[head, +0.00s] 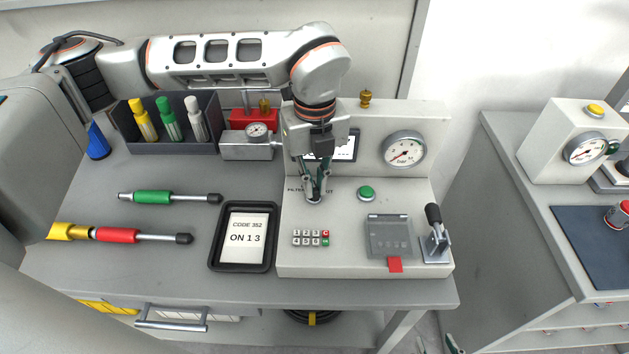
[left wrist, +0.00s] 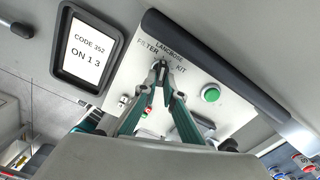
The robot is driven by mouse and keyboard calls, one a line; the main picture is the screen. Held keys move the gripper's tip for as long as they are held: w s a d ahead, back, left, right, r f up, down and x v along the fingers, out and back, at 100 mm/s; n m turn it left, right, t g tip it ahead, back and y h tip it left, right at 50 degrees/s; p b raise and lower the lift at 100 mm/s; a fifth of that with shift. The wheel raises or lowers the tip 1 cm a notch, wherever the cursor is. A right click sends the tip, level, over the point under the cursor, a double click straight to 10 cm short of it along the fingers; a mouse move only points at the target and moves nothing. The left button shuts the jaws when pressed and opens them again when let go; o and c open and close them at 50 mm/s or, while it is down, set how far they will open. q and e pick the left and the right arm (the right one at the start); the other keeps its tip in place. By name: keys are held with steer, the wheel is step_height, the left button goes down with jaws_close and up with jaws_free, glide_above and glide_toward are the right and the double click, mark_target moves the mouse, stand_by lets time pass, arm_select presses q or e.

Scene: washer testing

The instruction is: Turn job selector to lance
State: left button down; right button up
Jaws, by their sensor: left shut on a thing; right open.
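The job selector (head: 314,200) is a small knob on the sloping top of the grey test panel (head: 345,262). My left gripper (head: 315,192) points down and is shut on the knob. In the left wrist view the fingertips (left wrist: 160,70) meet at the selector, below the printed labels FILTER, LANCE, HOSE and KIT (left wrist: 170,53). The fingers hide most of the knob, so I cannot tell which label it points to. A fingertip of my right gripper (head: 453,344) shows at the bottom edge, away from the panel.
A green button (head: 366,193), keypad (head: 311,238), covered box (head: 389,237) and lever (head: 435,232) share the panel. A tablet (head: 214,262) reading "CODE 352 ON 1 3" lies left of it.

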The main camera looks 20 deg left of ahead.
mark_target(315, 188)
arm_select(q)
steer(key=shift+r, duration=0.1)
stand_by(0.3)
steer(key=c, duration=2.1)
jaws_free()
steer(key=shift+c, duration=0.2)
step_height(315, 188, up, 12)
